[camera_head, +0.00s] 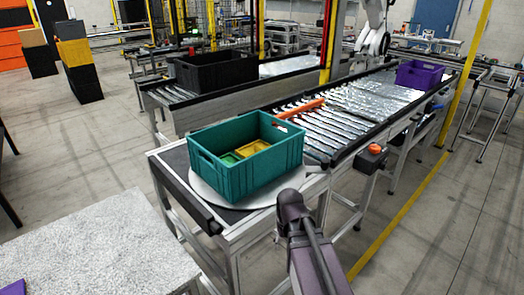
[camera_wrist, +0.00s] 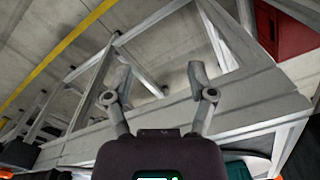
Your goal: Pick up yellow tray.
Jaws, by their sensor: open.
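The yellow tray (camera_head: 254,148) lies inside a teal crate (camera_head: 262,177) in the head view, beside a smaller green tray (camera_head: 229,159). The crate walls hide part of both trays. The crate stands on a round grey plate (camera_head: 197,188) at the near end of the conveyor. My gripper (camera_wrist: 160,80) is open and empty in the wrist view, with the table frame and floor beyond its fingers. A teal edge (camera_wrist: 240,170) shows at the lower right there; no tray is in that view. In the head view my arm is near the crate's front right, and the fingers cannot be made out.
The roller conveyor (camera_head: 345,112) runs back right from the crate, with an orange bar (camera_head: 300,108) across it and a purple crate (camera_head: 421,75) farther along. A red button box (camera_head: 374,149) sits on its side. A black crate (camera_head: 208,70) stands on the conveyor behind.

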